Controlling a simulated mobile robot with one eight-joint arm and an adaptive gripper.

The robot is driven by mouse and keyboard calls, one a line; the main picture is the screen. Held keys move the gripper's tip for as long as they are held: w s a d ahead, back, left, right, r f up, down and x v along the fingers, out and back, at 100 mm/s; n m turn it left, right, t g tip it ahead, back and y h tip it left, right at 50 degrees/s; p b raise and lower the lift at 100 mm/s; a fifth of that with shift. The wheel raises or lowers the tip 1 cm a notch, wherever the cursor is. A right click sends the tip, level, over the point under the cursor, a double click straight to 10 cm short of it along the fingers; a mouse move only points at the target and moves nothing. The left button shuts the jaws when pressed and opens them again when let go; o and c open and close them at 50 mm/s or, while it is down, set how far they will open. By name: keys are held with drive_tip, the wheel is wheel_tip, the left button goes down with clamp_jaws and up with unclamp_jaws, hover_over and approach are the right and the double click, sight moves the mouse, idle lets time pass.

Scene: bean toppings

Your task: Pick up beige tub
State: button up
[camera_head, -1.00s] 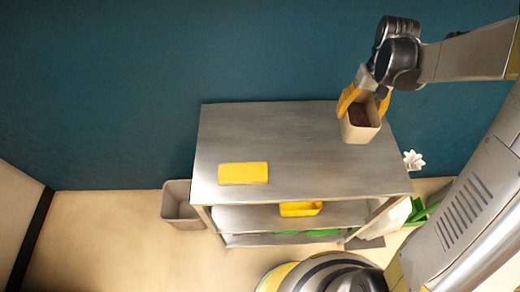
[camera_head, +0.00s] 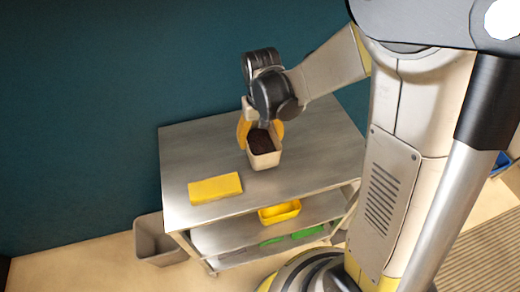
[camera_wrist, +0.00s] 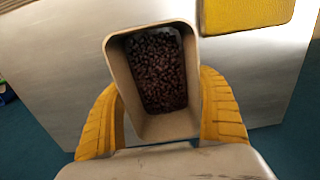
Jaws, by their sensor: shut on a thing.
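The beige tub (camera_head: 264,159) is an open, rectangular container with dark beans inside. My gripper (camera_head: 262,133), with yellow fingers, is shut on the tub and holds it upright over the metal table. In the wrist view the tub (camera_wrist: 121,72) sits between the two yellow fingers (camera_wrist: 160,112), one on each side, and the beans cover its floor. I cannot tell whether the tub's base touches the tabletop or is just above it.
A yellow block (camera_head: 215,188) lies on the metal table (camera_head: 190,148) left of the tub. A yellow bin (camera_head: 280,211) and green things (camera_head: 290,238) are on the lower shelves. A grey bin (camera_head: 156,240) stands on the floor at left. The tabletop's back left is clear.

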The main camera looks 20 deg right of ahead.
sight(260, 151)
drive_tip(key=shift+f+b, duration=0.95)
drive_tip(key=shift+f, duration=1.05)
drive_tip(key=shift+f, duration=0.15)
drive_tip(key=o, duration=1.4)
